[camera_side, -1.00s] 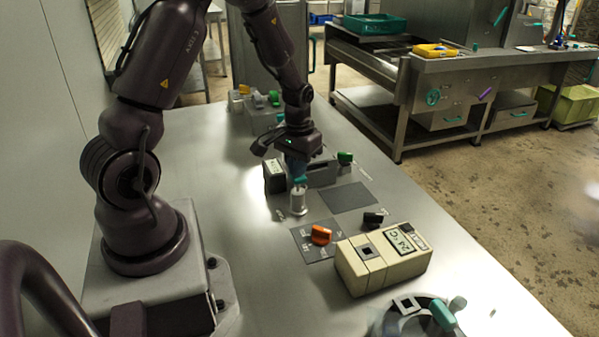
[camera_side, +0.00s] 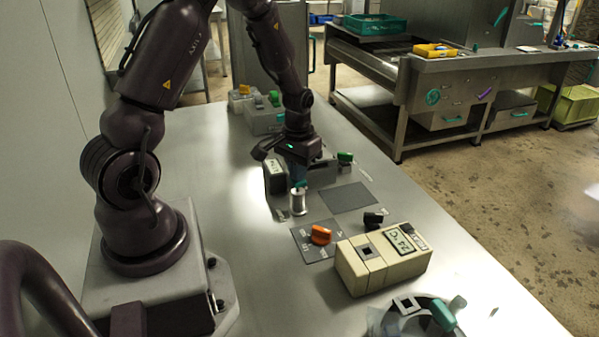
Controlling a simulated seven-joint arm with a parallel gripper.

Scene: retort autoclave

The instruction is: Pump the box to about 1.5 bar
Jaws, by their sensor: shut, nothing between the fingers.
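A small pale metal pump cylinder (camera_side: 298,203) stands upright on the table, with a teal knob (camera_side: 300,185) at its top. My gripper (camera_side: 298,178) points down right over the knob, its fingers shut with nothing between them. The fingertips look to be at or on the knob; actual contact is too small to make out. Behind the gripper is a low grey box (camera_side: 322,176), partly hidden by it. A dark gauge (camera_side: 275,180) with a pale display stands at its left; its reading is not legible.
An orange knob (camera_side: 320,235) sits on a dark marked plate right of the pump. A cream unit with a display (camera_side: 385,262) and a round vessel with a teal handle (camera_side: 442,315) stand nearer. A green knob (camera_side: 345,157) is behind. A dark flat pad (camera_side: 347,197) lies clear.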

